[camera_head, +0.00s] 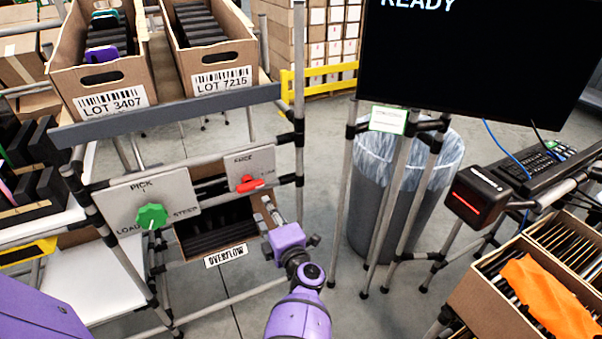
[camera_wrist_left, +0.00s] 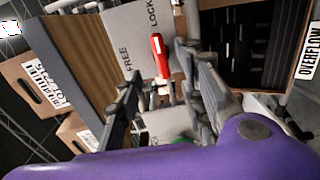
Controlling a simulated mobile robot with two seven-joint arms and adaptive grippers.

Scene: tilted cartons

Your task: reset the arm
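My left gripper (camera_head: 272,226) is in front of the rack, just below and right of the red lever (camera_head: 250,184) on its small grey panel (camera_head: 237,167). In the left wrist view the gripper's two dark fingers (camera_wrist_left: 160,72) are apart, with nothing held between them. The red lever (camera_wrist_left: 160,56) shows beyond the gap, on a plate marked FREE and LOCK; contact with the fingers is not visible. A green knob (camera_head: 151,216) sits on the left panel (camera_head: 125,198). My right gripper is in neither view.
Two tilted cartons, LOT 3407 (camera_head: 112,100) and LOT 7215 (camera_head: 222,78), sit on the upper rack. An OVERFLOW carton (camera_head: 188,248) is below. A grey bin (camera_head: 372,210), a monitor (camera_head: 470,60), a scanner (camera_head: 477,195) and a carton with orange cloth (camera_head: 548,297) stand right.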

